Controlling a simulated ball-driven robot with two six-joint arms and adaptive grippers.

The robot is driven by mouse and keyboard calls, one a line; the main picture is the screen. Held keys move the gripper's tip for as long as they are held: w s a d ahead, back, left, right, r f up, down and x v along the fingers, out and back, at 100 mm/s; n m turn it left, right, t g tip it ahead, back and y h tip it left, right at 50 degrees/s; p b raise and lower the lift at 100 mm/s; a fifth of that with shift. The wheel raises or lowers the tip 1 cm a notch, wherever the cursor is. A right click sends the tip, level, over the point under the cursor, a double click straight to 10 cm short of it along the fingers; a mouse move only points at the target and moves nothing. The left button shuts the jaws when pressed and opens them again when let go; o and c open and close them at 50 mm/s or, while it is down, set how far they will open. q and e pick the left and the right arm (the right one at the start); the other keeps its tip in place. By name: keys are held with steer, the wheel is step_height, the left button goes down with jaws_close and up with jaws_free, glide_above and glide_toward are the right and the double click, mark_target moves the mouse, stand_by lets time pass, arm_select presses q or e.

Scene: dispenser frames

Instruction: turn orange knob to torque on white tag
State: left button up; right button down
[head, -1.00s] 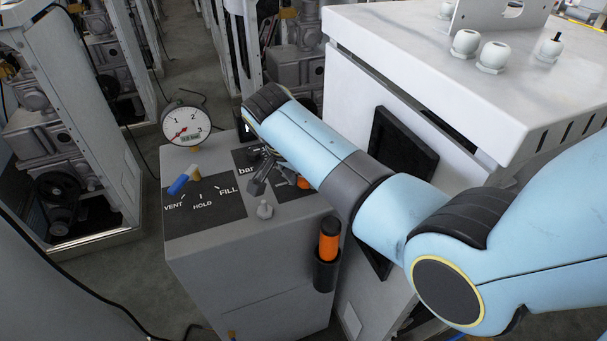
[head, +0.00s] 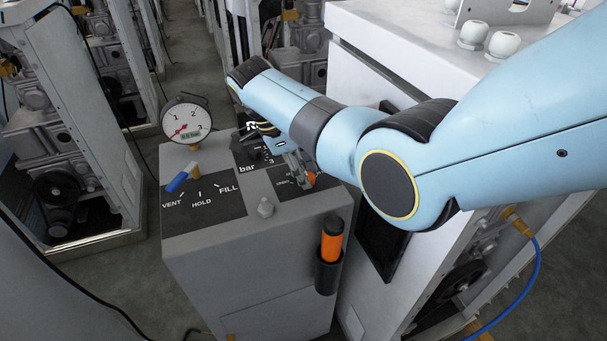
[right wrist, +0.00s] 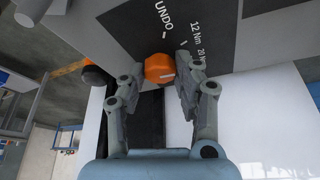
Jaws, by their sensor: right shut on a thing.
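The orange knob (head: 311,179) sits on the dark panel on top of the grey dispenser box (head: 240,255), near its right side. In the right wrist view the knob (right wrist: 159,68) lies between the fingertips of my right gripper (right wrist: 160,78), which is shut on it. The printed marks UNDO, 12 Nm and a partly cut 20 show beside it. In the head view my right gripper (head: 297,168) reaches down to the knob, partly hidden by my arm. I cannot make out a white tag with a torque. My left gripper is not in view.
A gauge (head: 186,121) and a blue-handled lever (head: 182,178) by VENT, HOLD and FILL stand at the left. An orange-handled tool (head: 331,243) sits in a black holder on the box front. A white cabinet (head: 375,60) stands close behind my right arm.

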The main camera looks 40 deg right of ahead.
steer(key=shift+w+m+g+y+b, duration=0.1)
steer(key=shift+m+g+y+b, duration=0.25)
steer(key=shift+m, duration=0.95)
steer(key=c, duration=0.9)
jaws_free()
steer(key=shift+c, duration=0.2)
steer(key=v, duration=0.7)
steer(key=shift+r, duration=0.25)
